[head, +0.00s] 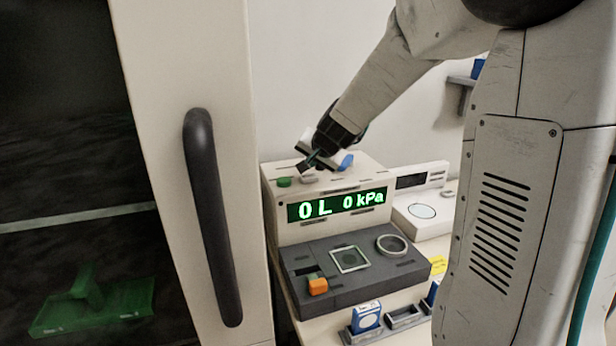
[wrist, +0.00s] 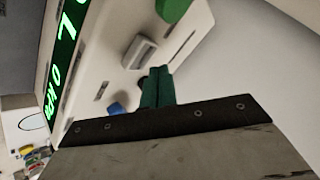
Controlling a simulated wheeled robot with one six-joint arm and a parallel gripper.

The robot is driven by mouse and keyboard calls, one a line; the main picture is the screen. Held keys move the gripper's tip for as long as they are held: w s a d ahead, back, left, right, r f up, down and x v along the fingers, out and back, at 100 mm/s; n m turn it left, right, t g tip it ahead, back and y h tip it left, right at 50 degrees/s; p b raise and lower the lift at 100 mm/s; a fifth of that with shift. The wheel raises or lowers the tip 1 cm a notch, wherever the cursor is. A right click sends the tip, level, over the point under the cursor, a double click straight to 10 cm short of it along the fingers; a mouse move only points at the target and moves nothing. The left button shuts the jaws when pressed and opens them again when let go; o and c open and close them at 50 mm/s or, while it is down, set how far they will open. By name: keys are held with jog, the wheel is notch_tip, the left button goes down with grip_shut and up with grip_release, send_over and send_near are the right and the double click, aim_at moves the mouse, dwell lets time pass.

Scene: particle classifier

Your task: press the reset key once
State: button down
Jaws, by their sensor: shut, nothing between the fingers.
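A pale instrument (head: 285,232) shows "0 L 0 kPa" on its green-lit display (head: 338,204). Its top carries a green key (head: 284,182), a grey key (head: 308,178) and a blue key (head: 346,161). No label that I can read tells which is the reset key. My gripper (head: 311,161) is shut and empty over the instrument's top. In the wrist view its green fingertips (wrist: 158,72) lie beside the grey key (wrist: 140,52), with the blue key (wrist: 115,108) to the lower left. A small dark thing behind the fingertips is mostly hidden. Contact cannot be told.
A cabinet with a dark handle (head: 212,215) stands close on the left. The dark front panel (head: 350,290) has an orange switch (head: 318,286), a square frame and a ring. A pale device with a round plate (head: 422,211) stands on the right. Small blue-and-white boxes (head: 366,316) sit in front.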

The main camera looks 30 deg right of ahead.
aim_at(310, 178)
jog(key=shift+r, duration=2.4)
jog(key=s+f, duration=0.1)
jog(key=s+a+f+n+g, duration=0.1)
jog(key=s+a+f+g+y, duration=0.1)
jog(key=shift+s+f+n, duration=0.15)
jog(key=shift+s+n, duration=0.05)
jog(key=shift+n, duration=0.1)
jog(key=s+a+n+g, duration=0.2)
jog(key=s+a+n, duration=0.1)
jog(key=s, duration=0.8)
jog(key=s+a+n+g, duration=0.2)
jog(key=s+a, duration=0.2)
jog(key=s, duration=0.7)
jog(key=s+a+n+g, duration=0.1)
jog(key=s+a+n, duration=0.2)
jog(key=s, duration=0.9)
jog(key=shift+a+r+n+g, duration=0.2)
jog(key=shift+a+n+g, duration=0.1)
jog(key=shift+a+g, duration=0.15)
jog(key=shift+a, duration=0.1)
